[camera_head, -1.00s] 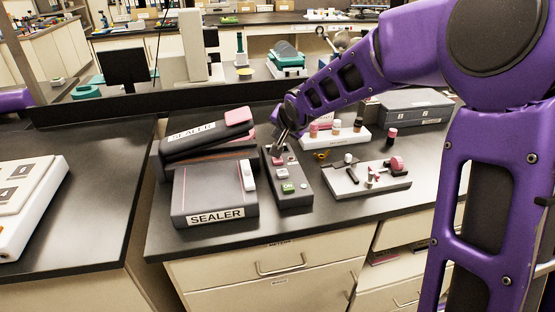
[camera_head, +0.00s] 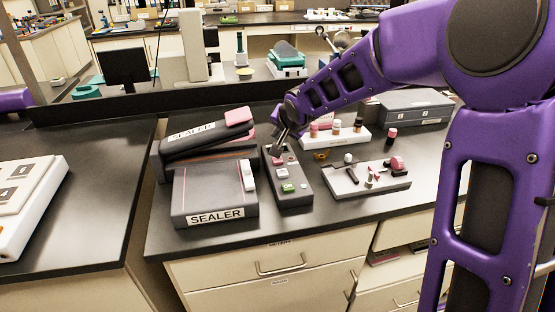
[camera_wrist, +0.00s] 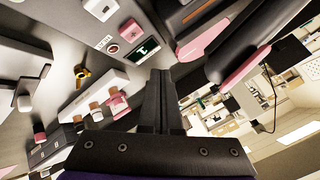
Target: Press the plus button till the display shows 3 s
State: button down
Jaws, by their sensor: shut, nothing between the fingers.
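The dark control box (camera_head: 291,192) stands on the bench to the right of the sealer. In the wrist view its pink button (camera_wrist: 130,32) bears a faint mark that looks like a plus. Beside it the small dark display (camera_wrist: 148,48) shows a green character, too small to read surely. A pale button (camera_wrist: 101,8) lies further along the panel. My gripper (camera_head: 276,151) is shut and empty over the far end of the box. In the wrist view its fingers (camera_wrist: 161,75) point at the panel near the display; I cannot tell whether they touch it.
The sealer (camera_head: 215,192) stands close on the left of the box. A white rack with small bottles (camera_head: 336,135) and a grey plate with small parts (camera_head: 367,182) stand to the right. Bare bench lies in front of the box.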

aim_at(278, 162)
dwell(0.6)
jog(key=shift+r+p, duration=0.3)
jog(key=shift+r, duration=1.65)
notch_tip(278, 162, down, 9)
jog(key=b, duration=0.6)
jog(key=shift+r, duration=0.15)
jog(key=shift+b, duration=0.3)
dwell(0.4)
jog(key=shift+f, duration=0.5)
